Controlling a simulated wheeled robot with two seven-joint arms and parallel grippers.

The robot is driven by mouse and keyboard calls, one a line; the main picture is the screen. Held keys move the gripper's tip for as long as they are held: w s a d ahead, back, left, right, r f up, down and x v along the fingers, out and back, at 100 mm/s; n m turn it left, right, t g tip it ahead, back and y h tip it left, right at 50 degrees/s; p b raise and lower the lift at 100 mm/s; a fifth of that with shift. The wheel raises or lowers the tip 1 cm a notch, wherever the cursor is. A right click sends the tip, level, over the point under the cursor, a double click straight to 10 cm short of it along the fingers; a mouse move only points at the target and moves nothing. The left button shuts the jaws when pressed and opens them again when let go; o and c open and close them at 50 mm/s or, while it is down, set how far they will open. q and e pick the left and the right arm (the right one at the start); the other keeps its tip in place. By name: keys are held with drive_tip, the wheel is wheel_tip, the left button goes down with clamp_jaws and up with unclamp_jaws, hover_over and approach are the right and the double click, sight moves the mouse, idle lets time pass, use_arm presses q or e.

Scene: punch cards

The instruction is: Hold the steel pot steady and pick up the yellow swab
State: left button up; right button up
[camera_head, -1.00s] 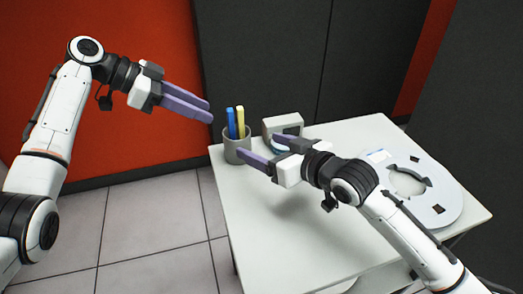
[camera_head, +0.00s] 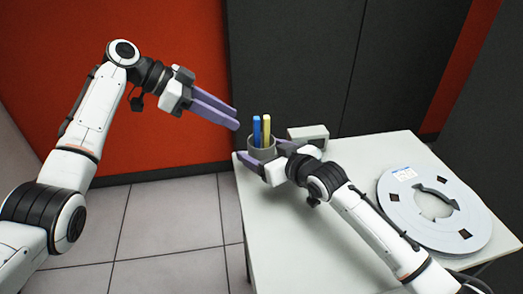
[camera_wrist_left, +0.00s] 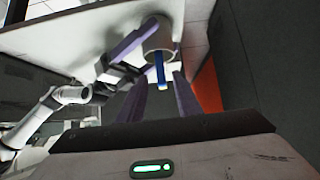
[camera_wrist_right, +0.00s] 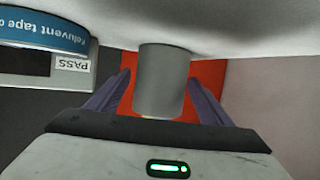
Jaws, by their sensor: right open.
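The steel pot (camera_head: 261,153) is a grey cylinder standing upright at the table's far left corner. The yellow swab (camera_head: 267,131) and a blue stick (camera_head: 256,132) stand in it. My right gripper (camera_head: 264,152) is open, low at the pot, with one finger on each side. The right wrist view shows the pot (camera_wrist_right: 164,82) between the two fingers; I cannot tell whether they touch it. My left gripper (camera_head: 238,118) is open and empty, above and left of the pot. In the left wrist view the blue stick (camera_wrist_left: 160,70) points between its fingers; the yellow swab is mostly hidden there.
A grey box (camera_head: 309,135) stands just right of the pot. A blue tape roll (camera_wrist_right: 45,30) shows by it in the right wrist view. A large white reel (camera_head: 460,232) lies on the right of the white table (camera_head: 290,240). The table's middle is bare under my right arm.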

drive_tip(key=shift+c, duration=0.4)
use_arm(q)
drive_tip(key=shift+o, duration=0.4)
use_arm(e)
drive_tip(key=c, duration=1.2)
